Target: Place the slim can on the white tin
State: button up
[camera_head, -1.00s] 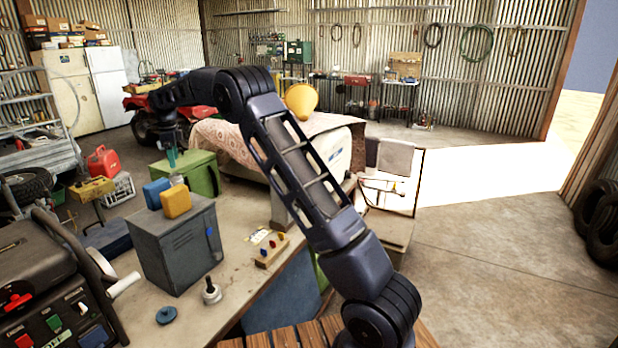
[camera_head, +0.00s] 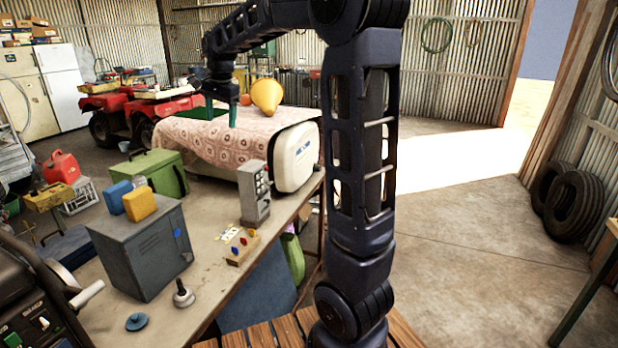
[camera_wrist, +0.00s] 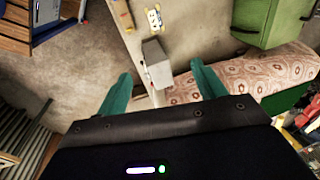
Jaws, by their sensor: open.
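My gripper (camera_head: 221,116) hangs over the patterned cloth in the head view, with its two teal fingers apart and nothing between them. In the wrist view my gripper (camera_wrist: 161,76) is also open and empty, above a grey switch box and the bench edge. I cannot pick out the slim can or the white tin with certainty. A small pale object (camera_head: 140,181) stands behind the yellow block on the grey cabinet, partly hidden; I cannot tell whether it is either of them.
The workbench (camera_head: 205,268) bears the grey cabinet (camera_head: 138,250), blue block (camera_head: 119,196), yellow block (camera_head: 139,204), grey switch box (camera_head: 255,192) and green box (camera_head: 157,171). The patterned cloth (camera_head: 215,143) covers a large white-ended object (camera_head: 296,158). Open floor (camera_head: 470,220) lies right.

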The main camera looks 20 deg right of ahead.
jog(key=s+d+f+n+t, duration=0.1)
jog(key=s+d+n, duration=0.1)
jog(key=s+d, duration=0.45)
jog(key=s+d+n, duration=0.3)
jog(key=s+d, duration=0.1)
jog(key=s, duration=0.6)
jog(key=s+d+f+n, duration=0.2)
jog(key=s+d+f, duration=0.1)
jog(key=s, duration=0.4)
jog(key=s+d+f+n+t, duration=0.1)
jog(key=s+d+f+n, duration=0.1)
jog(key=s+f, duration=0.4)
jog(key=shift+s+d+t+h, duration=0.3)
jog(key=shift+s+d+h, duration=0.15)
jog(key=shift+s, duration=0.55)
